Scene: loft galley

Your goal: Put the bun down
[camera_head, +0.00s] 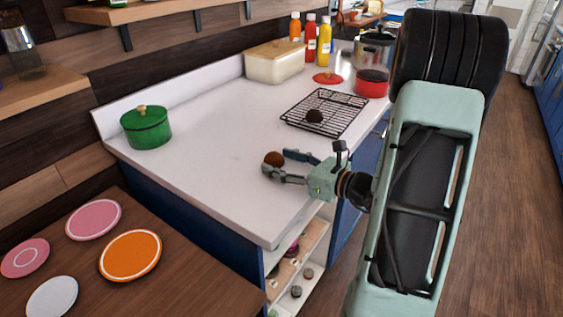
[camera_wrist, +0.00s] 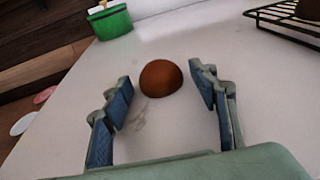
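A round brown bun (camera_head: 273,158) appears to rest on the white counter (camera_head: 205,130), near its front edge. My gripper (camera_head: 278,162) is open, with one finger on each side of the bun at the tips. In the wrist view the bun (camera_wrist: 160,78) sits between the blue-padded fingertips (camera_wrist: 160,74), with a clear gap on both sides. A second, darker bun (camera_head: 314,116) lies on the black wire rack (camera_head: 338,122) behind my gripper; part of it shows at the wrist view's top right corner (camera_wrist: 308,8).
A green lidded pot (camera_head: 146,128) stands at the counter's left end. A cream bread box (camera_head: 274,65), sauce bottles (camera_head: 323,45), a red lid (camera_head: 328,78) and a red pot (camera_head: 371,84) stand towards the back. The counter between the green pot and rack is clear.

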